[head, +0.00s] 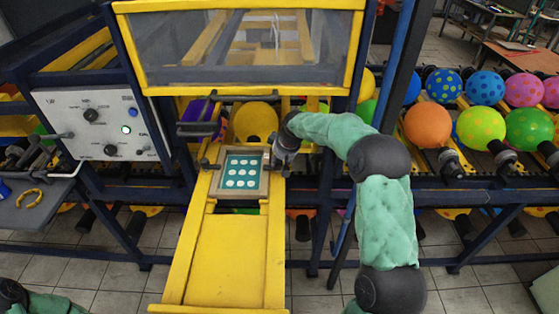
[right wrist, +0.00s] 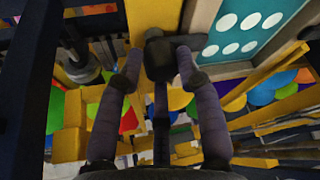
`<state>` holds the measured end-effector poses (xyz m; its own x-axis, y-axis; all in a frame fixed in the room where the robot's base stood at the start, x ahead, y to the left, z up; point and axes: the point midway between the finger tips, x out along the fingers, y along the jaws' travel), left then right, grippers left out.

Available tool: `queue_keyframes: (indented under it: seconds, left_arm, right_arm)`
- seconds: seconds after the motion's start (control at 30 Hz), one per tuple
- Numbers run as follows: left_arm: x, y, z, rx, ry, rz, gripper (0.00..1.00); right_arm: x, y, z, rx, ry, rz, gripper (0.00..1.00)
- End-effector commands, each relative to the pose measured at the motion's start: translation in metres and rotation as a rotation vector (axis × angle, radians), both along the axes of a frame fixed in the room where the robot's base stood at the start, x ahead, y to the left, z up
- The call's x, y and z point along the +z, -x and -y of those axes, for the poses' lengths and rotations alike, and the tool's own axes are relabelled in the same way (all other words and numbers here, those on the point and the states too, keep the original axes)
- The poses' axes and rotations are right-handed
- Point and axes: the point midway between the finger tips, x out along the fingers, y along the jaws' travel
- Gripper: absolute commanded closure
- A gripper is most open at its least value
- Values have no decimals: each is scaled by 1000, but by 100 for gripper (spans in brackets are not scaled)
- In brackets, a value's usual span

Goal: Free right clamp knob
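The right clamp knob (right wrist: 160,55) is dark, at the edge of the teal plate with white dots (right wrist: 238,28). The plate also shows in the head view, in its frame (head: 243,172) on the yellow slide. My right gripper (head: 284,158) is at the right side of this frame and covers the knob there. In the right wrist view, its fingers (right wrist: 160,70) are spread around the knob, with a small gap at the left finger; contact on the right is unclear. The left clamp (head: 206,164) is at the frame's left side. My left gripper is out of view.
A yellow machine with a clear guard (head: 240,50) stands above the slide. A control panel (head: 103,123) is at left. Coloured balloons (head: 428,125) line the rack at right. The slide's front part (head: 233,262) is clear.

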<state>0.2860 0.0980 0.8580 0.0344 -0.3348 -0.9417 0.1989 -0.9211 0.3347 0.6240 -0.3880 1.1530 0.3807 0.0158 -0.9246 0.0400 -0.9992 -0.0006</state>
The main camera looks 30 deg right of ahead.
Motion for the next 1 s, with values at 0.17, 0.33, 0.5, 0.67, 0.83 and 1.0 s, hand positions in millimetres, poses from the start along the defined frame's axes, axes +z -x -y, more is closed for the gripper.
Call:
queue_keyframes:
  seconds: [0.17, 0.33, 0.5, 0.67, 0.83, 1.0]
  left_arm:
    - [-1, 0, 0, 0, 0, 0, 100]
    - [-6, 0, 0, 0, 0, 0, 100]
    - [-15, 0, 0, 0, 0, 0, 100]
    - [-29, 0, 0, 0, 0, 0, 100]
    - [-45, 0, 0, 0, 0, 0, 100]
    - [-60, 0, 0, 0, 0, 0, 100]
  right_arm:
    - [1, -1, -2, -8, -2, 5, 97]
    - [1, -2, -2, -53, -1, 7, 97]
    - [1, -3, -4, -151, -2, 9, 97]
    - [0, -3, -5, -283, -1, 10, 97]
    - [-1, -4, -6, -444, -2, 11, 97]
    - [0, -4, -7, -606, -2, 11, 97]
